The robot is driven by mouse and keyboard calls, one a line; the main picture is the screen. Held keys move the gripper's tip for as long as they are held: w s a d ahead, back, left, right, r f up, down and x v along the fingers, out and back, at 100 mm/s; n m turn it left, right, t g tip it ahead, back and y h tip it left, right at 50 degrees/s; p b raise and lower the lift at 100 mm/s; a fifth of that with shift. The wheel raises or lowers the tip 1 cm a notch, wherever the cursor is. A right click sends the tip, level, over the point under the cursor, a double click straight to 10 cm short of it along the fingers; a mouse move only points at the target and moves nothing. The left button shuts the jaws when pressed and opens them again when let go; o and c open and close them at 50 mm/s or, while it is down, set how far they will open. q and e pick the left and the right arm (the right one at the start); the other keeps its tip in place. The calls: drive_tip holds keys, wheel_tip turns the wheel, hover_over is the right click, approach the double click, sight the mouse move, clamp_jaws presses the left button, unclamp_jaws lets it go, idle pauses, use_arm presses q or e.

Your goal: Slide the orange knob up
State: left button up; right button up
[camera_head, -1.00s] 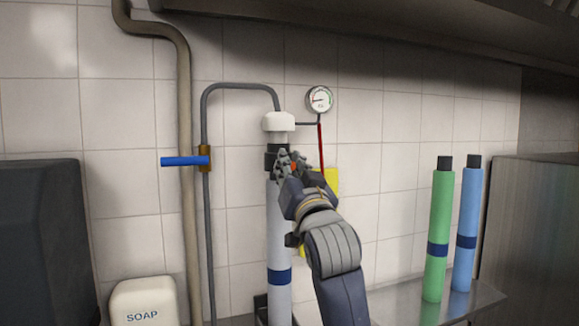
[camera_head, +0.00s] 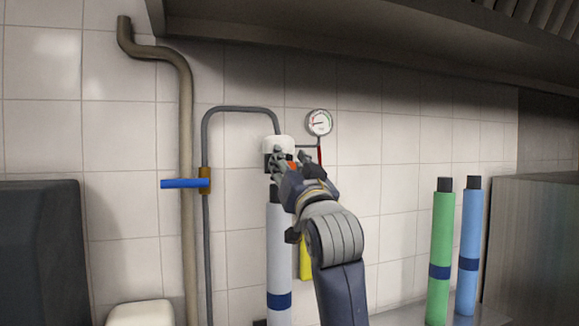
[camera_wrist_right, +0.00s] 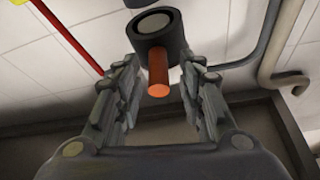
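The orange knob (camera_wrist_right: 158,74) sticks out of a black round collar (camera_wrist_right: 158,34) in the right wrist view. My right gripper (camera_wrist_right: 160,85) has its fingers on either side of the knob, with visible gaps, so it looks open around it. In the head view the right gripper (camera_head: 290,162) is in front of the black collar, just under the white cap (camera_head: 278,145), and mostly hides the knob. A white cylinder (camera_head: 279,245) with a blue band stands below the collar, its dark top showing. My left gripper is not in view.
A gauge (camera_head: 319,122) and red tube are on the wall right of the cap. A blue-handled valve (camera_head: 186,183) is on the grey pipe at left. Green (camera_head: 440,240) and blue (camera_head: 470,235) cylinders stand at right. A hood (camera_head: 380,45) overhangs above.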

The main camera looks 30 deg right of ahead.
drive_tip(key=shift+f, duration=0.1)
drive_tip(key=shift+a, duration=0.1)
drive_tip(key=v, duration=1.1)
drive_tip(key=shift+s, duration=0.35)
drive_tip(key=shift+f, duration=0.2)
